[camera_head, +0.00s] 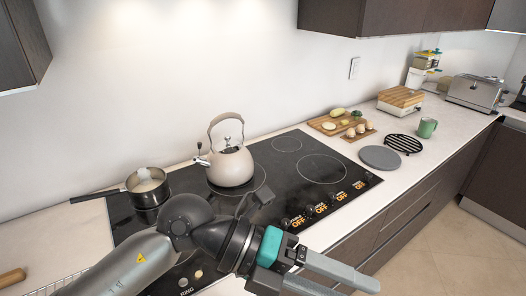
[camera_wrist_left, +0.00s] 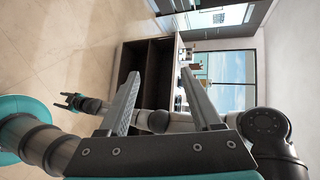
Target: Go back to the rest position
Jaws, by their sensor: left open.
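My left arm comes in from the left in the head view and reaches across the front of the cooktop. My left gripper (camera_head: 352,289) is past the counter's front edge at the bottom, its fingers pointing right. In the left wrist view its two fingers (camera_wrist_left: 161,76) are wide apart with nothing between them. My right gripper (camera_wrist_left: 73,100) shows small in that view, over the floor, with its fingers apart and nothing visible in them. It does not show in the head view.
A black cooktop (camera_head: 291,178) holds a beige kettle (camera_head: 231,167) and a saucepan (camera_head: 147,188). Cutting boards, eggs, a grey disc (camera_head: 380,157), a black trivet (camera_head: 403,143), a green mug (camera_head: 427,128) and a toaster (camera_head: 477,92) stand farther right. The floor (camera_head: 470,255) at right is clear.

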